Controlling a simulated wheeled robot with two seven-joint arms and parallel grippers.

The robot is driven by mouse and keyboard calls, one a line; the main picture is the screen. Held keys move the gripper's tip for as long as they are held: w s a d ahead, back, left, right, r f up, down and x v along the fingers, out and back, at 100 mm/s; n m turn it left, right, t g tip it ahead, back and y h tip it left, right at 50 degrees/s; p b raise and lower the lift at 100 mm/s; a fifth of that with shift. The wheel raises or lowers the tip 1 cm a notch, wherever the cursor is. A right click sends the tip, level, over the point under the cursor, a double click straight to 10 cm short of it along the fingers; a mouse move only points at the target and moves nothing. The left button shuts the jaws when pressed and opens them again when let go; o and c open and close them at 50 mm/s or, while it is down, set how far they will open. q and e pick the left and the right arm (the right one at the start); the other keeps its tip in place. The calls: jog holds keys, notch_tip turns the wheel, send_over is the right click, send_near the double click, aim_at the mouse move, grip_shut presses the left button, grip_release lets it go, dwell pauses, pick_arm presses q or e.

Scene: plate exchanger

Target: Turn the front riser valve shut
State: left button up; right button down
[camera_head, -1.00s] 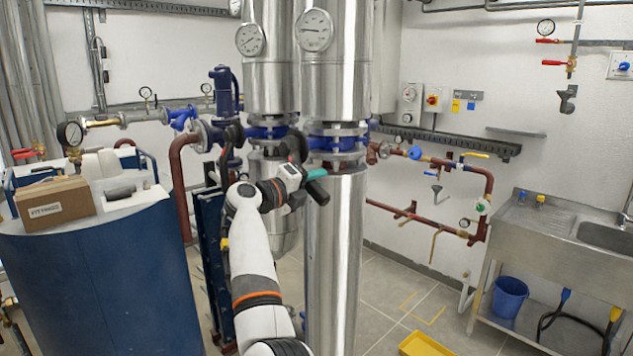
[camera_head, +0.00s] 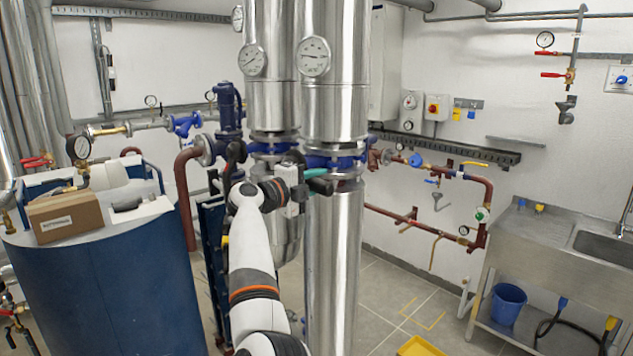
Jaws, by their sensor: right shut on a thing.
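The front riser valve (camera_head: 345,163) is a blue body clamped between silver flanges on the nearer thick silver riser pipe. My right gripper (camera_head: 318,185) is in front of this pipe, at the valve's left front and just below the blue body. It is shut on the valve's handle; the grip itself is small and partly hidden by the gripper. A teal piece shows at the fingers. My left gripper is not in view.
A blue tank (camera_head: 110,280) with a cardboard box (camera_head: 65,215) stands at the left. A steel sink bench (camera_head: 530,240) with a blue bucket (camera_head: 508,303) stands at the right. Dial gauges (camera_head: 314,57) sit on the risers. Tiled floor right of the front riser is mostly free.

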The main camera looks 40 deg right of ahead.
jog(key=shift+r, duration=0.45)
jog(key=c, duration=1.3)
grip_release()
jog(key=shift+o, duration=1.1)
jog(key=shift+f, duration=0.25)
jog(key=shift+a+f, duration=0.15)
jog(key=shift+a, duration=0.1)
jog(key=a+b, duration=0.5)
jog(key=a, duration=0.6)
jog(key=shift+s+a, duration=0.25)
jog(key=shift+s, duration=0.2)
